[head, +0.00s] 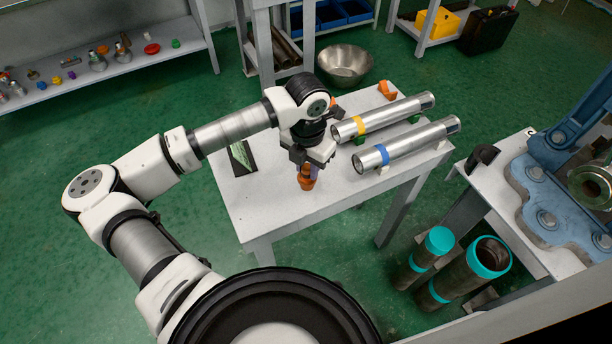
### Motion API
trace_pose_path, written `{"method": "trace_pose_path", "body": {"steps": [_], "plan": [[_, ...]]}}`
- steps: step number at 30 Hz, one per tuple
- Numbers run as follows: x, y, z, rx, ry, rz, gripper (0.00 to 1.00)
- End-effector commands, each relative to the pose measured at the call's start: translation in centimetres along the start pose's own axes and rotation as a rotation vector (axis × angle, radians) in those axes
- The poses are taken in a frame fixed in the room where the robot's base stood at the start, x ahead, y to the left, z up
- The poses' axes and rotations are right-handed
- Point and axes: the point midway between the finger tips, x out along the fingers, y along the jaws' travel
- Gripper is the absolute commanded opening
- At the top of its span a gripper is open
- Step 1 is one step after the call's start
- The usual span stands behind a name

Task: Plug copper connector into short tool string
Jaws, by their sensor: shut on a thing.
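My gripper (308,160) points down over the left middle of the grey table (265,205). It is shut on the copper connector (306,181), an orange-brown stepped piece that hangs below the fingers. I cannot tell whether the connector touches the table top. Two silver tool strings lie on small supports to the right of the gripper. One has a yellow band (360,123) and lies farther back; the other has a blue band (405,146) and lies nearer. They look similar in length, and I cannot tell which is the short one. Their near left ends face the gripper.
An orange piece (387,90) sits at the table's back corner, and a dark flat pad (242,157) at its left edge. A metal bowl (345,64) is behind. A blue vise (565,150) and teal-capped pipes (437,243) stand right. The table's front is clear.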

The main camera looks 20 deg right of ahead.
Motion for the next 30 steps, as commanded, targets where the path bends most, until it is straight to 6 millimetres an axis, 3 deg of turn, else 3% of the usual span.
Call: {"method": "trace_pose_path", "body": {"steps": [30], "plan": [[-5.0,0.0,0.0,0.0,0.0,0.0,0.03]]}}
